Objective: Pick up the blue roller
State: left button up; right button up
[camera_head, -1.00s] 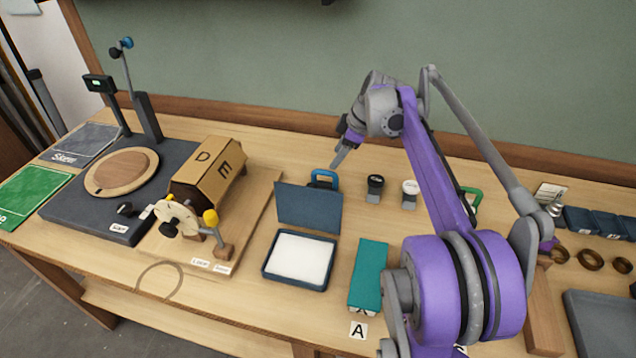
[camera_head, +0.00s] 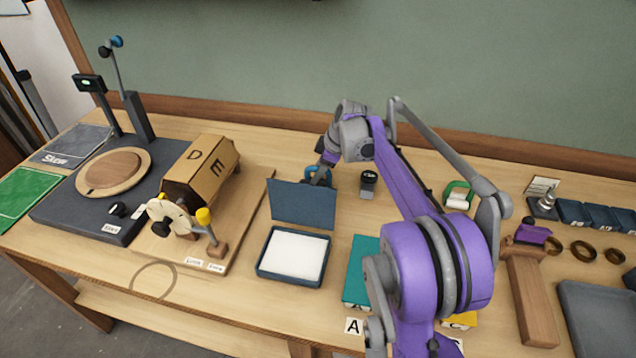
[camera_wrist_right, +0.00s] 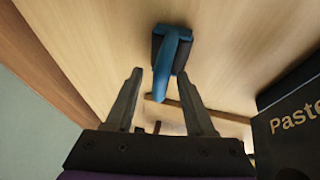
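The blue roller (camera_head: 311,172) lies on the table behind the raised lid of the dark blue box; the lid and my gripper hide most of it in the head view. In the right wrist view the roller (camera_wrist_right: 172,55) shows a blue handle over a dark body. My right gripper (camera_head: 322,178) is over it, behind the lid. In the wrist view the two fingers (camera_wrist_right: 160,80) are open, with the near end of the blue handle between their tips in the picture. I cannot tell whether they touch it. My left gripper is not in view.
The dark blue box (camera_head: 262,268) holds a white pad; its upright lid (camera_head: 302,205) stands close to my gripper. In the wrist view the lid reads "Paste" (camera_wrist_right: 295,118). A black-topped tool (camera_head: 368,184) stands right of the roller. A cardboard prism (camera_head: 200,170) stands to the left.

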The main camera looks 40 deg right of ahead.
grip_shut()
jog(key=shift+r, duration=0.1)
notch_tip(320, 180, up, 10)
jog(key=shift+f+p, duration=0.1)
jog(key=shift+p, duration=0.45)
jog(key=c, duration=0.7)
grip_release()
grip_shut()
